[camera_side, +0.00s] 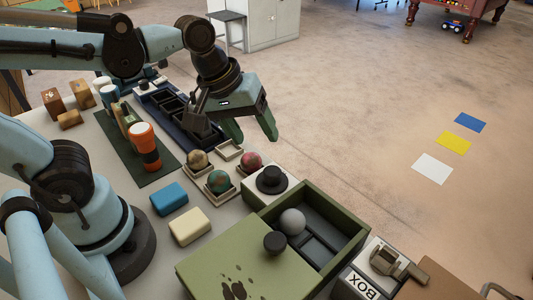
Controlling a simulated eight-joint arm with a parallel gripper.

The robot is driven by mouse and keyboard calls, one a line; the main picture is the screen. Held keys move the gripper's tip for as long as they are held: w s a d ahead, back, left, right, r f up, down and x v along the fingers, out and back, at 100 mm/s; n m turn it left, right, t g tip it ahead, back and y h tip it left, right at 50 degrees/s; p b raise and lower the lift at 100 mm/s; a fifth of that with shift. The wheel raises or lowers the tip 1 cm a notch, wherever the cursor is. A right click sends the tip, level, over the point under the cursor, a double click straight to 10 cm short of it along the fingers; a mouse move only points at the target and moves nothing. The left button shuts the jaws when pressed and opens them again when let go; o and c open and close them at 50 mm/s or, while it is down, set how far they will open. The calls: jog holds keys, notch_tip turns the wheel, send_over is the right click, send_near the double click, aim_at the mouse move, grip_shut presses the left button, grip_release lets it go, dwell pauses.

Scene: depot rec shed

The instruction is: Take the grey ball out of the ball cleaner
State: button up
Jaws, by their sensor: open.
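The grey ball (292,222) sits inside an olive-green box (345,222), which seems to be the ball cleaner, towards its left side. A green lid (225,268) with a dark round knob (275,243) covers the near-left part of the box; the far-right part is open and the ball's top is uncovered. Dark compartments show beside the ball. My gripper (252,134) is open and empty, its green fingers pointing down. It is in the air, up and left of the box in the picture, well apart from the ball.
A black hat-shaped piece (271,180) stands close to the box. Blue (169,198) and cream (189,226) blocks and an orange cylinder (145,146) are further left.

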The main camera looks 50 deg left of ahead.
aim_at(292, 212)
jog(key=d+n+g+h, duration=0.1)
jog(key=d+n+g, duration=0.4)
jog(key=d+n, duration=0.4)
jog(key=shift+d+x, duration=0.15)
jog(key=shift+x, duration=2.9)
jog(key=shift+d+x, duration=0.1)
jog(key=shift+x, duration=3)
jog(key=shift+r, duration=0.1)
jog(key=shift+c, duration=0.5)
jog(key=c, duration=0.9)
jog(key=shift+r, duration=0.15)
